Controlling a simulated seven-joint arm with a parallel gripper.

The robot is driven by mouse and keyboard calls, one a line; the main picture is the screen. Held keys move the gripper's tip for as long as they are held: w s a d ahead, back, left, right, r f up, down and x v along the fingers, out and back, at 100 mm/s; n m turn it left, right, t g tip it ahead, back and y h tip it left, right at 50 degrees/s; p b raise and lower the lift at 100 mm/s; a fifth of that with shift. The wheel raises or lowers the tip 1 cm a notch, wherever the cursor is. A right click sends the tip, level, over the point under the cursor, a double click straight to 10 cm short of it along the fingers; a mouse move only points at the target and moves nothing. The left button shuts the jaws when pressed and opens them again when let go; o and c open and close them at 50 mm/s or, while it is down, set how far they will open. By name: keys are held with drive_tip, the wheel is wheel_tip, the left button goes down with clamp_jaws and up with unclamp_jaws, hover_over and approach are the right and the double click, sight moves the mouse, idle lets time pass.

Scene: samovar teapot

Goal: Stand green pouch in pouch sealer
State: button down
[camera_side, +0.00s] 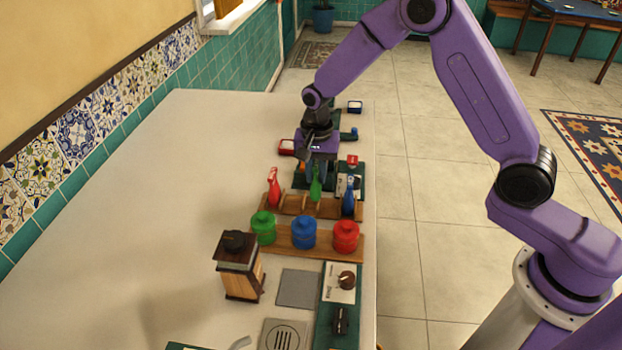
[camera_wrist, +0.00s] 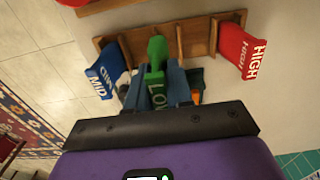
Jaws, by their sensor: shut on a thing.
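The green pouch (camera_side: 316,190) stands upright at the middle of the wooden rack, between the red and blue pouches. In the wrist view the green pouch (camera_wrist: 156,72) shows the letters "LOW" and sits between my fingers. My gripper (camera_side: 316,168) points down from above and is shut on it; its blue-grey fingers (camera_wrist: 156,88) flank the pouch. I cannot tell whether its lower end is clear of the rack. A dark green unit with a pale panel and a red part (camera_side: 350,182) stands just behind the rack; I cannot tell whether it is the pouch sealer.
The red pouch (camera_side: 273,187) and blue pouch (camera_side: 349,195) stand at either side in the rack (camera_side: 296,208). Green, blue and red jars (camera_side: 304,232) stand in front, near a wooden grinder (camera_side: 238,266). The left of the counter (camera_side: 150,200) is clear.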

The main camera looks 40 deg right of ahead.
drive_tip(key=s+d+r, duration=0.3)
drive_tip(key=s+r, duration=0.5)
drive_tip(key=s, duration=0.4)
drive_tip(key=d+f+n, duration=0.4)
drive_tip(key=d+n, duration=0.5)
drive_tip(key=w+a+r, duration=0.3)
drive_tip(key=w+r, duration=0.5)
drive_tip(key=r, duration=0.3)
drive_tip(key=w+a+f, duration=0.1)
drive_tip(key=w+f, duration=1.1)
drive_tip(key=w, duration=0.2)
drive_tip(key=shift+a+f, duration=0.3)
drive_tip(key=shift+f, duration=0.1)
drive_tip(key=shift+f, duration=0.3)
